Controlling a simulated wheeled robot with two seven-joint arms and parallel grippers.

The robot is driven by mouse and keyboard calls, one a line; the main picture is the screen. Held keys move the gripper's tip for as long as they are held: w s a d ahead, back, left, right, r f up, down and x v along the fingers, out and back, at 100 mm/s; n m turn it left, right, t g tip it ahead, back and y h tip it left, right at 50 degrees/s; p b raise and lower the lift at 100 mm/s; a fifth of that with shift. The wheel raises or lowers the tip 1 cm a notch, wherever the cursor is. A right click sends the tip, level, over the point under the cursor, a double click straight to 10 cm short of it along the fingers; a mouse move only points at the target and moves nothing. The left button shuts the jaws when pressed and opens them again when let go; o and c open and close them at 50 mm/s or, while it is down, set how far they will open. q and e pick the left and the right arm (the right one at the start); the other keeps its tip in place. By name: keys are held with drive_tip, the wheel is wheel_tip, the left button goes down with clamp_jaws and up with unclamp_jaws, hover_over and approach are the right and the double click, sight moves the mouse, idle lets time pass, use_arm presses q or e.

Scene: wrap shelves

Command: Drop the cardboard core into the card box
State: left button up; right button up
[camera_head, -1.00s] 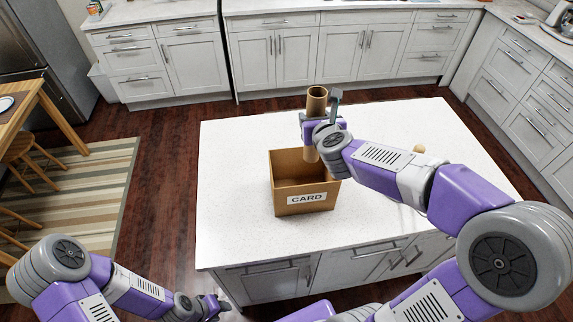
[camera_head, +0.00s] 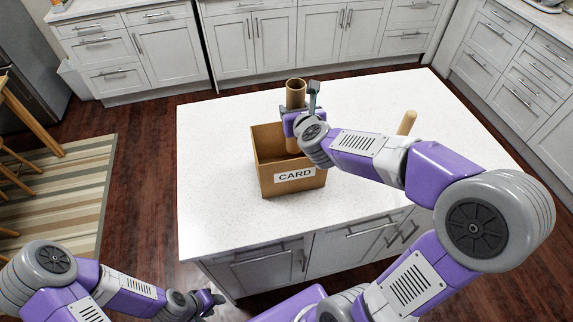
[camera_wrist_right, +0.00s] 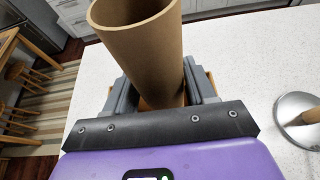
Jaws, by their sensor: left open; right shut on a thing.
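The cardboard core (camera_head: 296,92) is a brown hollow tube held upright. My right gripper (camera_head: 293,122) is shut around its side. In the right wrist view the core (camera_wrist_right: 145,50) stands between the two grey fingers. The open brown card box (camera_head: 290,186), labelled CARD, sits on the white island top. The core is at the box's back part, its lower end reaching down into the box opening; the gripper and box partly hide it. I cannot tell whether it touches the box floor. My left gripper (camera_head: 212,300) is open and empty at the bottom left, away from the box.
A wooden rod (camera_head: 407,122) stands behind my right arm; the right wrist view shows a round metal base (camera_wrist_right: 296,118) under it. The white island top (camera_head: 215,190) is clear left of the box. Cabinets stand beyond the floor gap.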

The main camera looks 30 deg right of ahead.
drive_tip(key=o, duration=0.8)
drive_tip(key=shift+o, duration=0.2)
drive_tip(key=shift+s, duration=0.1)
drive_tip(key=p+v, duration=0.2)
drive_tip(key=v, duration=0.5)
drive_tip(key=shift+s, duration=0.25)
drive_tip(key=shift+a+r, duration=0.1)
